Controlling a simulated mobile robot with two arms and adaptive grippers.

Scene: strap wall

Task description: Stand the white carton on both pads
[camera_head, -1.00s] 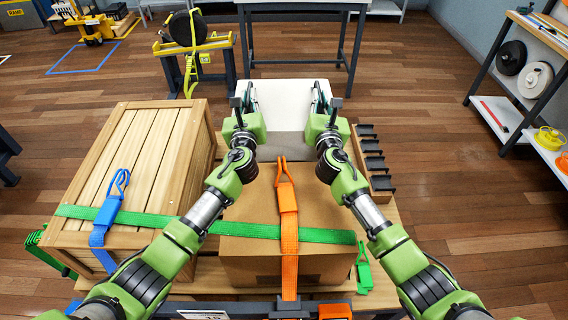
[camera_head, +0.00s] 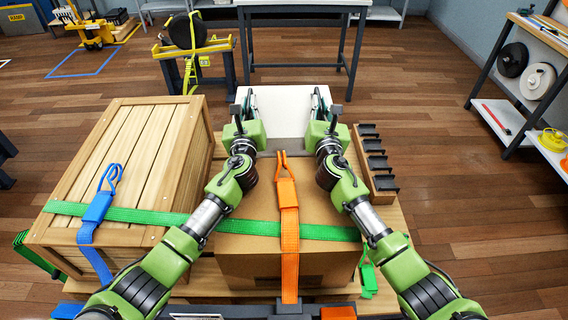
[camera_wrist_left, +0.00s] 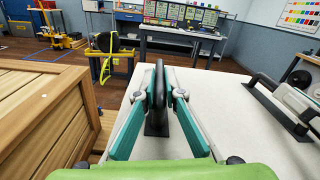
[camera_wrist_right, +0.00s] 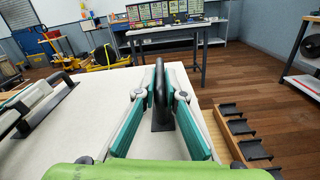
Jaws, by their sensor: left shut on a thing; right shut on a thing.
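The white carton (camera_head: 283,112) is upright and level beyond the brown box, with a black handle on each side of its top. My left gripper (camera_head: 246,104) is shut on the left handle; the left wrist view shows this handle (camera_wrist_left: 156,125) between the fingers. My right gripper (camera_head: 319,104) is shut on the right handle, seen in the right wrist view (camera_wrist_right: 160,122). The pads are not visible, and the carton's underside is hidden, so I cannot tell whether it touches anything below.
A wooden crate (camera_head: 125,150) stands close on the left. A brown cardboard box (camera_head: 250,210), crossed by a green strap (camera_head: 335,232) and an orange strap (camera_head: 289,215), is in front. A wooden strip with several black pieces (camera_head: 375,160) lies right of the carton. Open floor lies beyond.

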